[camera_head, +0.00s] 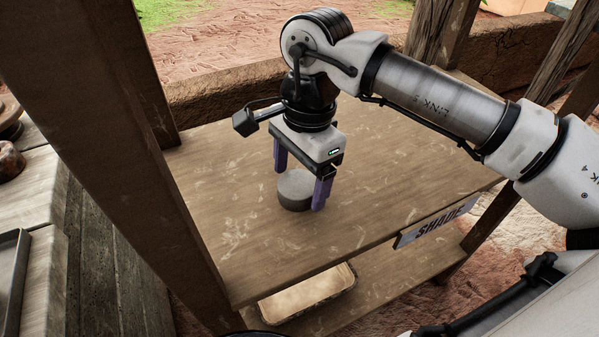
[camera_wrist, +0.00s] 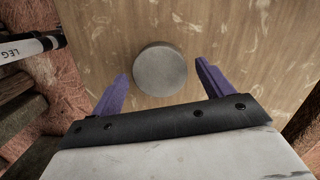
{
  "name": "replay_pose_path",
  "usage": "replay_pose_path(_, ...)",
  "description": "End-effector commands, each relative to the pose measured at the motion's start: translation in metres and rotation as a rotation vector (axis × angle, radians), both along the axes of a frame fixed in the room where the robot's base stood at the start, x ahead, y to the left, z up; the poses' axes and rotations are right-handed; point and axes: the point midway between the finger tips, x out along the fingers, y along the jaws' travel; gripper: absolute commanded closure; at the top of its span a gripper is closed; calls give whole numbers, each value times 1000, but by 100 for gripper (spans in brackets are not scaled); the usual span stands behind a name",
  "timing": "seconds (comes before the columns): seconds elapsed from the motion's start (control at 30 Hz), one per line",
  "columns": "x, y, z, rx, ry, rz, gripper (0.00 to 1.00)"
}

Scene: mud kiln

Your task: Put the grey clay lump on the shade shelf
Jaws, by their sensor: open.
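The grey clay lump (camera_head: 295,190) is a short round cylinder standing on the top board of the wooden shade shelf (camera_head: 400,185), which has a "SHADE" sign on its front edge. My gripper (camera_head: 300,190) points down over the lump, with its purple fingers spread on either side of it. In the wrist view the lump (camera_wrist: 160,68) lies just beyond the fingertips, between their lines, with a gap visible to each finger (camera_wrist: 162,78). The gripper is open and holds nothing. The lump's underside is hidden.
A wooden post (camera_head: 110,130) rises at the shelf's left, and other posts stand at the back right. A pale tray (camera_head: 308,293) lies on the lower board. A wooden bench (camera_head: 40,200) with a dark tray (camera_head: 12,275) is at left. The top board is otherwise clear.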

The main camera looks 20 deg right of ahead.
Motion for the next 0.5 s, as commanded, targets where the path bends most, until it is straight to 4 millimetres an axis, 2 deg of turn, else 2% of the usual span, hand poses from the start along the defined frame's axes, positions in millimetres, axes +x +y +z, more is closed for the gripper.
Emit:
replay_pose_path(0.3, 2, -6, 52, 0, -2, 0, 21)
replay_pose_path(0.5, 2, -9, 73, 0, -1, -1, 21)
